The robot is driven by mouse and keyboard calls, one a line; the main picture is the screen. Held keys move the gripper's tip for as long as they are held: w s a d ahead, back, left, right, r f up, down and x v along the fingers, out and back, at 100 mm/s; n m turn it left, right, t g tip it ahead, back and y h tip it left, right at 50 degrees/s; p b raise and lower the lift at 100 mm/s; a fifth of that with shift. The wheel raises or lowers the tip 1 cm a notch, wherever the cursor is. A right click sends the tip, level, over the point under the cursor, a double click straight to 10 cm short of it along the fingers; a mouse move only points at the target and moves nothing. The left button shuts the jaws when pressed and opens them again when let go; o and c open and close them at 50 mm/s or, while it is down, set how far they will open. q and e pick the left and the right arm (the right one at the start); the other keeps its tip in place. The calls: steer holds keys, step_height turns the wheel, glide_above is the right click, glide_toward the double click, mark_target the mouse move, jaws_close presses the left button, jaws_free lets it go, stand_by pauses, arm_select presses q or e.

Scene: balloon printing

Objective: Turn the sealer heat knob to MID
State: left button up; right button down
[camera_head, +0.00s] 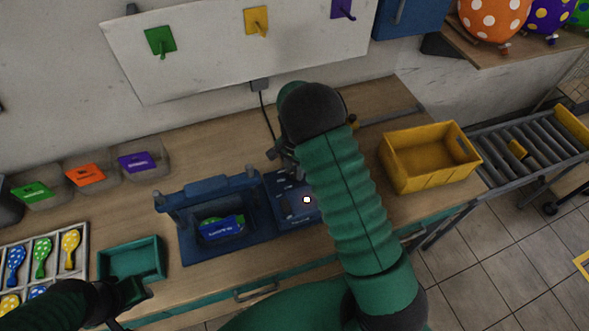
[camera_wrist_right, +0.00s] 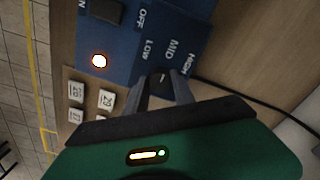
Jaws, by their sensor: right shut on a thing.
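The blue sealer (camera_head: 180,235) stands on the bench, with a small printed packet in its bay. Its control panel (camera_head: 275,186) is at its right end, partly hidden by my right arm. In the right wrist view the dark heat knob (camera_wrist_right: 161,77) sits below the labels OFF, LOW, MID and HIGH. The MID label (camera_wrist_right: 173,49) is above the knob. My right gripper (camera_wrist_right: 162,84) is shut on the knob, a finger on each side. The knob carries a short pale mark; which label it points to is unclear. My left gripper (camera_head: 128,292) is by the green tray, its jaws unclear.
A green tray (camera_head: 132,245) and a rack of balloons (camera_head: 84,235) are at the left. A yellow crate (camera_head: 400,175) is right of my arm, before a roller conveyor (camera_head: 520,150).

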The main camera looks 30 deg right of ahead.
mark_target(294, 172)
stand_by(0.3)
steer(key=c, duration=1.1)
jaws_free()
steer(key=shift+w, duration=0.1)
steer(key=shift+o, duration=0.2)
step_height(294, 172, up, 17)
steer(key=b, duration=0.2)
steer(key=shift+f, duration=0.15)
